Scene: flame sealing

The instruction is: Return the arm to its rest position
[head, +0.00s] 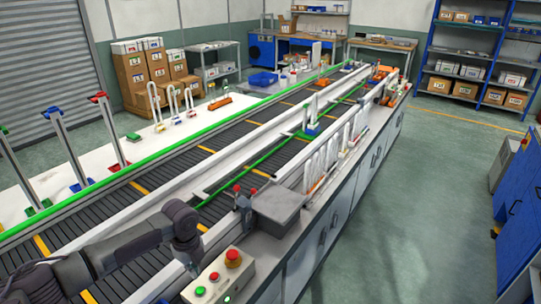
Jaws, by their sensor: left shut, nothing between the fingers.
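My left arm (130,242) comes in from the lower left, dark grey, and reaches over the conveyor. It bends down at the wrist joint (180,220). My left gripper (192,267) points down by the white rail at the near end. It is shut and holds nothing; its fingertips are small and hard to make out. My right gripper is not in view.
A control box (219,280) with red and green buttons stands just right of the gripper. A grey box (279,207) and a dark fixture with red tops (243,203) are beyond it. The conveyor (160,185) runs back; floor is clear at right (410,190).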

